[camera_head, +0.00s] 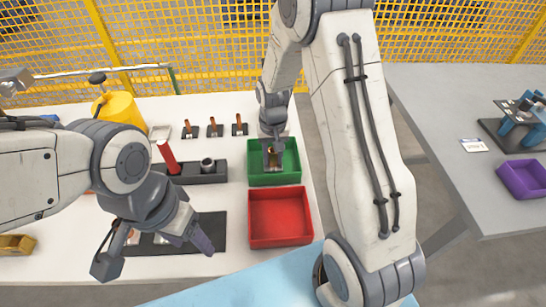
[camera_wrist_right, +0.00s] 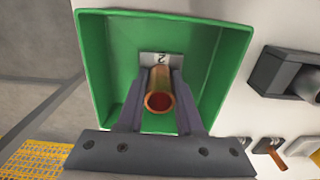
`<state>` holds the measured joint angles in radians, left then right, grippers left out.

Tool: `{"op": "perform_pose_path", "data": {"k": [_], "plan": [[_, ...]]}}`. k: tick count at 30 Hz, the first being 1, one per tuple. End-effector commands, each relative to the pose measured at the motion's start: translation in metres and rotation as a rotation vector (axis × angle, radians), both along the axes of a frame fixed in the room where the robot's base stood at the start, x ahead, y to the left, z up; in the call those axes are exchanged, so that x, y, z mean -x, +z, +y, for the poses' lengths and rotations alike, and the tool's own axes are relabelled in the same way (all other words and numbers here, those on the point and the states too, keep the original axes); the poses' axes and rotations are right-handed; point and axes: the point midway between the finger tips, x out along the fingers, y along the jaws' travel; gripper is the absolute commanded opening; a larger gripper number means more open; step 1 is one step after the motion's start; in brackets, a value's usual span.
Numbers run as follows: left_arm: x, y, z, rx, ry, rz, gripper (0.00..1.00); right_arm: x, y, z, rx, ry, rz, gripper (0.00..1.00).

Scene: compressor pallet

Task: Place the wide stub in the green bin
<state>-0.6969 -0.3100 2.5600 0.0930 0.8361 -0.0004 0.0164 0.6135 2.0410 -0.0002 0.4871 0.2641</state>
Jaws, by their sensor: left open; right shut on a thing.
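The copper tube, which looks like the wide stub (camera_wrist_right: 159,80), is between the fingers of my right gripper (camera_wrist_right: 157,108) in the right wrist view, its open end toward the camera. My right gripper is shut on it. The green bin (camera_wrist_right: 105,50) surrounds the stub and fingers in that view; whether the stub touches the bin floor cannot be told. In the head view my right gripper (camera_head: 272,158) points down at the green bin (camera_head: 290,176), with the stub mostly hidden. My left gripper (camera_head: 153,255) is open and empty above a dark mat (camera_head: 213,225).
A red bin (camera_head: 280,218) stands directly in front of the green bin. A dark block (camera_head: 200,178) with a red-handled tool and a round fitting lies to its left. Several small copper-topped pieces (camera_head: 212,129) stand behind. A purple bin (camera_head: 522,180) is on the grey table at right.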

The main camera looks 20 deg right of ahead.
Motion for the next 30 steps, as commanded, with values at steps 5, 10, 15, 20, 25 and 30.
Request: {"op": "perform_pose_path", "data": {"k": [5,10,15,20,25,30], "plan": [[0.0,0.0,0.0,0.0,0.0,0.0,0.62,0.0,0.0,0.0,0.0,0.0,-0.001,0.0],[0.0,-0.002,0.0,0.0,0.0,0.0,0.62,0.0,-0.004,0.0,0.0,0.0,0.0,0.0],[0.0,-0.001,0.0,0.0,0.0,0.0,0.62,0.0,-0.004,0.0,0.0,0.0,0.0,0.65],[0.0,-0.001,0.0,0.0,0.0,0.0,0.62,0.0,-0.004,0.0,0.0,0.0,0.0,0.65],[0.0,0.001,0.0,0.0,0.0,0.0,0.62,0.0,0.001,0.0,0.0,0.0,-0.001,0.65],[0.0,0.004,0.0,0.0,0.0,0.0,0.62,-0.001,0.025,0.0,0.0,0.0,-0.006,0.65]]}}
